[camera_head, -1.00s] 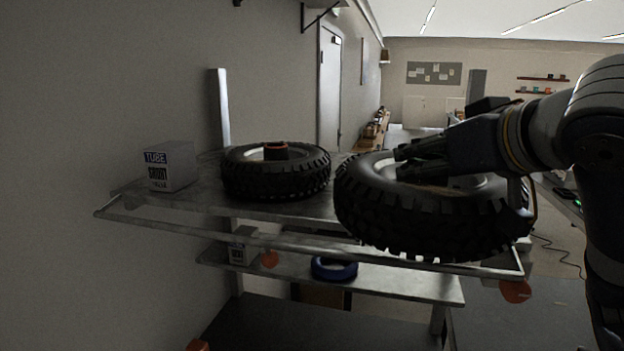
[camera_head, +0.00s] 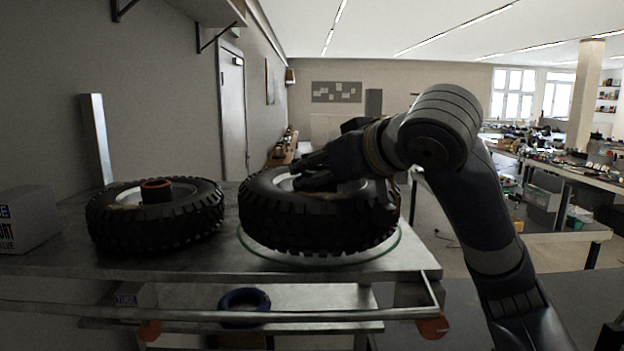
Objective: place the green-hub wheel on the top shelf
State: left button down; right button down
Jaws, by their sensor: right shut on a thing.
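A black knobbly-tyred wheel (camera_head: 318,222) is at the right part of the top shelf (camera_head: 215,262), roughly flat. My right gripper (camera_head: 308,176) reaches over it from the right and is shut on it at its middle. The gripper covers most of the hub, so I cannot make out a green hub. A round disc (camera_head: 400,243) with a pale green edge shows beneath the wheel; I cannot tell if the two touch. My left gripper is not in view.
A second wheel (camera_head: 152,228) with a red-orange hub lies at the left on the top shelf. A grey box (camera_head: 28,220) stands at the far left. A rail (camera_head: 230,315) runs along the shelf front. A blue ring (camera_head: 244,308) lies on the lower shelf.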

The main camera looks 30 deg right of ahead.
jog(key=w+d, duration=0.2)
jog(key=w, duration=0.1)
jog(key=w+d, duration=0.2)
jog(key=w, duration=0.1)
jog(key=w+d, duration=0.2)
jog(key=w, duration=0.1)
jog(key=shift+w+f, duration=0.25)
jog(key=shift+f, duration=0.1)
jog(key=shift+w+d+f, duration=0.1)
jog(key=shift+f, duration=0.45)
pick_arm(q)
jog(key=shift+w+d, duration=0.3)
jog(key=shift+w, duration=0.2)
pick_arm(e)
jog(key=shift+f, duration=1.15)
jog(key=shift+f, duration=0.1)
jog(key=c, duration=1.1)
grip_release()
jog(key=shift+f, duration=0.3)
jog(key=shift+o, duration=1.1)
jog(key=shift+a, duration=0.2)
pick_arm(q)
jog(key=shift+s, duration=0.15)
pick_arm(e)
jog(key=shift+s+r, duration=0.15)
jog(key=shift+s, duration=0.15)
jog(key=shift+w, duration=0.1)
